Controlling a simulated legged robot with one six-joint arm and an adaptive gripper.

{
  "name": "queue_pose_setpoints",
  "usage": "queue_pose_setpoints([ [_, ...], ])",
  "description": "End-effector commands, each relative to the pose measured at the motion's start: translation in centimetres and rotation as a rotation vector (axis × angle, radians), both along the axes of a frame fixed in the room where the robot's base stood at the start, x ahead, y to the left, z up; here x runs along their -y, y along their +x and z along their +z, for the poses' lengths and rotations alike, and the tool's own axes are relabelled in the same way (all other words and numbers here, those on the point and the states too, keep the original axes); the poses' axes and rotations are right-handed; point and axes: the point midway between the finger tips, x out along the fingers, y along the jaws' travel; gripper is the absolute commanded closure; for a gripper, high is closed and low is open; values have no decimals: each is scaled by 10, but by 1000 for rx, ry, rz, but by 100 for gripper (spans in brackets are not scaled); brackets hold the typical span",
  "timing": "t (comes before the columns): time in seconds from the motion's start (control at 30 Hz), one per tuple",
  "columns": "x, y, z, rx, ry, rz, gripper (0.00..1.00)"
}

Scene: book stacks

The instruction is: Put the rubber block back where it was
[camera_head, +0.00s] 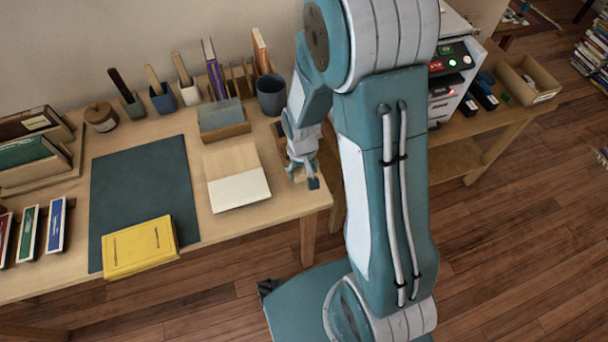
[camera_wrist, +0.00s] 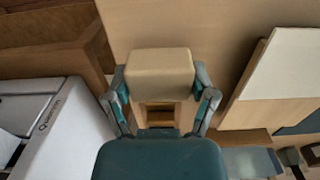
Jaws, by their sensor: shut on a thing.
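A beige rubber block (camera_wrist: 160,68) sits between the two fingers of my gripper (camera_wrist: 162,90) in the wrist view, with its broad smooth face showing. My gripper is shut on it. In the head view my gripper (camera_head: 303,172) is over the right end of the desk, right of the cream-and-wood board. There the block is mostly hidden by the fingers, and I cannot tell whether it touches the desk. A small wooden holder with openings (camera_wrist: 160,116) shows just below the block in the wrist view, partly covered by my gripper.
The two-tone board (camera_head: 238,190) lies left of my gripper. A dark cup (camera_head: 271,95) and a card box (camera_head: 222,119) stand behind. A yellow book (camera_head: 140,247) lies on the dark mat (camera_head: 143,185). A grey-white machine (camera_wrist: 65,130) stands on the neighbouring table.

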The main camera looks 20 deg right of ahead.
Motion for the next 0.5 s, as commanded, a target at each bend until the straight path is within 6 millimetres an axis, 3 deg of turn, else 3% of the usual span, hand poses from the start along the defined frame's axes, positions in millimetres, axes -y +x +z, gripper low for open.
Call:
queue_pose_setpoints([
  [0.3,8,4,-35,-3,3,-1,72],
  [0.5,6,5,-38,1,2,0,72],
])
